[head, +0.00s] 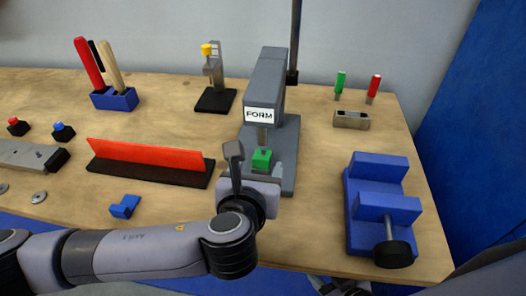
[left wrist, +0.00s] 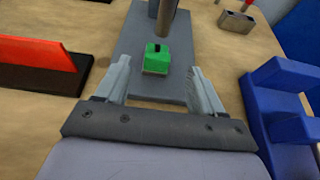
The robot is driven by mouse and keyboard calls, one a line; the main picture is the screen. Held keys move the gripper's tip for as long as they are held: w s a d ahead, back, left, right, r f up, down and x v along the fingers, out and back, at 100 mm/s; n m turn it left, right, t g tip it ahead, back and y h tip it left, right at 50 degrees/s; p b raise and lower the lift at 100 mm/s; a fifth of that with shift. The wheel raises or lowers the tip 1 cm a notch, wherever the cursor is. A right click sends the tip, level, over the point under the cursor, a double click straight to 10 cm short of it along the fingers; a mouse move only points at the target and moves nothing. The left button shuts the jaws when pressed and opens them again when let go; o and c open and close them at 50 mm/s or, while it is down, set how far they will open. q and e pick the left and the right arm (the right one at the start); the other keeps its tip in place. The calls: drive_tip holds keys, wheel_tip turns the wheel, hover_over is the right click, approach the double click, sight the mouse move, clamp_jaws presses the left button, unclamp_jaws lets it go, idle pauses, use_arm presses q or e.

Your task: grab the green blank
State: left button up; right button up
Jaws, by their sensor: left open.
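The green blank (head: 262,159) is a small block under the ram of the grey press marked FORM (head: 264,90). In the left wrist view the green blank (left wrist: 157,54) has a dark slot in its top and a tan lower edge. It sits over the grey press base (left wrist: 125,45). My left gripper (head: 256,163) is open, with one finger to each side of the blank's near end. In the left wrist view the left gripper (left wrist: 160,68) shows gaps on both sides, and I see no contact. Dark parts at the bottom edge may be my right gripper (head: 342,288), mostly cut off.
A blue vise-like fixture (head: 362,222) stands right of the press. A red strip on a dark base (head: 150,172) lies left, near a small blue block (head: 125,206). Green (head: 340,82) and red (head: 374,88) handled tools stand at the back right.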

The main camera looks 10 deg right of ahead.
sight(261, 157)
use_arm(q)
drive_tip(key=shift+x, duration=3.3)
drive_tip(key=shift+a, duration=0.15)
drive_tip(key=c, duration=1.1)
